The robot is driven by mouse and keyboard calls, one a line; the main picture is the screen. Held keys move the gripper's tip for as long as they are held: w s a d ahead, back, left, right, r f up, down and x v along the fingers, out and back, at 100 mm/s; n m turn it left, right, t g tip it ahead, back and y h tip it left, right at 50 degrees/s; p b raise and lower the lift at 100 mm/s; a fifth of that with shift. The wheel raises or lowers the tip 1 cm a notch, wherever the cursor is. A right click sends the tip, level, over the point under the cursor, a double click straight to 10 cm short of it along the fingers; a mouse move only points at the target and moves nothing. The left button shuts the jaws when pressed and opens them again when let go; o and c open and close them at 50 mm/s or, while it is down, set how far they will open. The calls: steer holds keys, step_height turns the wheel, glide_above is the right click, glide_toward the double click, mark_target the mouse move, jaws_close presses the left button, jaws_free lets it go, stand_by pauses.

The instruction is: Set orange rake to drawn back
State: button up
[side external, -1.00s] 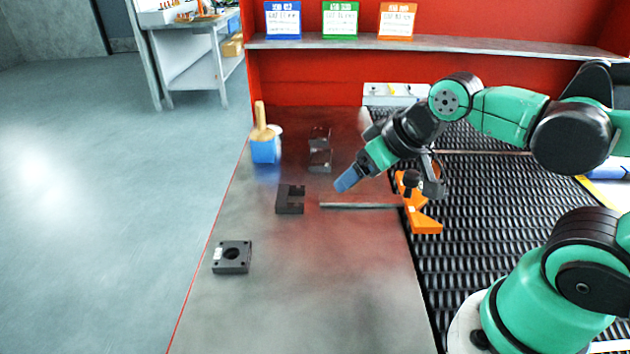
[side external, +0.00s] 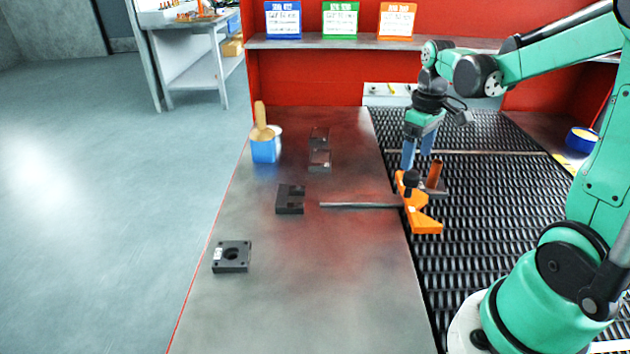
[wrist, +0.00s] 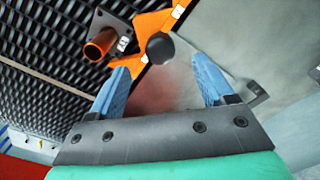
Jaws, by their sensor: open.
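The orange rake (side external: 420,214) lies at the left edge of the black mesh belt, with a dark round knob (side external: 411,178) at its far end. A thin grey rod (side external: 360,205) runs left from it over the metal table. In the wrist view the orange rake (wrist: 158,22) and its dark knob (wrist: 160,47) show just beyond the fingers. My gripper (side external: 417,160) points down, open and empty, close to the knob on its far side. Its two blue fingers are spread in the wrist view (wrist: 162,82). I cannot tell whether a finger touches the rake.
A brown-orange tube (side external: 435,173) on a dark base stands on the belt beside the rake. Dark blocks (side external: 290,199) and a square plate with a hole (side external: 232,257) lie on the table (side external: 330,280). A blue container (side external: 265,150) stands at the back left.

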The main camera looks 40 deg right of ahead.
mark_target(412, 173)
steer(key=shift+f, duration=2.7)
jaws_close()
